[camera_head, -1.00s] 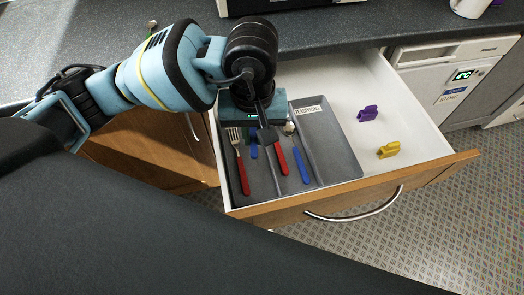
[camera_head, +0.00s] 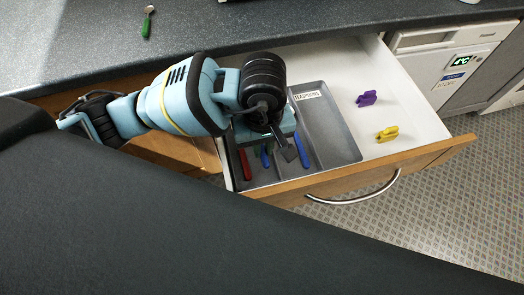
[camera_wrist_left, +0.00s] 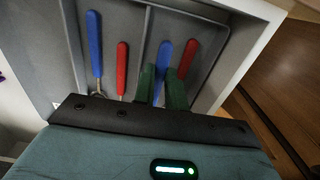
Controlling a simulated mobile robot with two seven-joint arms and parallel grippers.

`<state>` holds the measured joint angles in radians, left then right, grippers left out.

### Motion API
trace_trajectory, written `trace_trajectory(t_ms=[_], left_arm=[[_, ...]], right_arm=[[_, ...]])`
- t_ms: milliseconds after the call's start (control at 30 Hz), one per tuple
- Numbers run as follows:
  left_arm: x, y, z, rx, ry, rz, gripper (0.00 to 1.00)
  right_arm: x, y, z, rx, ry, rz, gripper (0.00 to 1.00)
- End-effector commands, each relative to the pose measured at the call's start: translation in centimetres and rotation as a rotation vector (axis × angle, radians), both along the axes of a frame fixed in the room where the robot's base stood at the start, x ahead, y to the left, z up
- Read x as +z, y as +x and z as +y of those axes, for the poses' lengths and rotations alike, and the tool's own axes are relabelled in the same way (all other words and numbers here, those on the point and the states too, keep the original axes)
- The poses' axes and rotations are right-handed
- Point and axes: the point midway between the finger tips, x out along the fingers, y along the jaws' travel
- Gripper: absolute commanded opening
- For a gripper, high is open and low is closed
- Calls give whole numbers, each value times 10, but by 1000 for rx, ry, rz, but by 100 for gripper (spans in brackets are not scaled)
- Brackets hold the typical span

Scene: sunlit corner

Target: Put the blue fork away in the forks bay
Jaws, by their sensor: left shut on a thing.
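My left gripper (camera_head: 265,146) reaches down into the grey cutlery tray (camera_head: 330,129) in the open drawer. In the left wrist view its green fingers (camera_wrist_left: 161,90) are shut on the blue fork (camera_wrist_left: 163,62). The fork's blue handle also shows in the head view (camera_head: 265,158), in the tray's left bay. Its head is hidden by the gripper. A red-handled fork (camera_head: 246,163) lies beside it in the same bay, its red handle also in the wrist view (camera_wrist_left: 187,58). I cannot tell whether the blue fork touches the tray floor. My right gripper is not in view.
The neighbouring bay holds a blue-handled piece (camera_head: 301,149) and a red-handled one (camera_wrist_left: 122,68). The right bay is empty; a label (camera_head: 308,95) reads teaspoons. Purple (camera_head: 367,98) and yellow (camera_head: 387,134) clips lie in the drawer. A green spoon (camera_head: 147,22) lies on the counter.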

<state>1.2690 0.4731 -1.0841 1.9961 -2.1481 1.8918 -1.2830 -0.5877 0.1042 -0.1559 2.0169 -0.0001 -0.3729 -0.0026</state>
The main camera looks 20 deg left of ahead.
Motion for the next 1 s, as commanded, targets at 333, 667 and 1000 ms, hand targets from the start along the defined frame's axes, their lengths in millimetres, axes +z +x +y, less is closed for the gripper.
trace_trajectory(t_ms=[333, 667, 1000], left_arm=[[-21, -1, 0, 1, 1, 3, 0], [-37, 0, 0, -1, 0, -2, 0], [-46, 0, 0, -2, 1, -1, 0]], right_arm=[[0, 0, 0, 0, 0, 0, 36], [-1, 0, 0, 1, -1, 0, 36], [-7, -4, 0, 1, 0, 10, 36]])
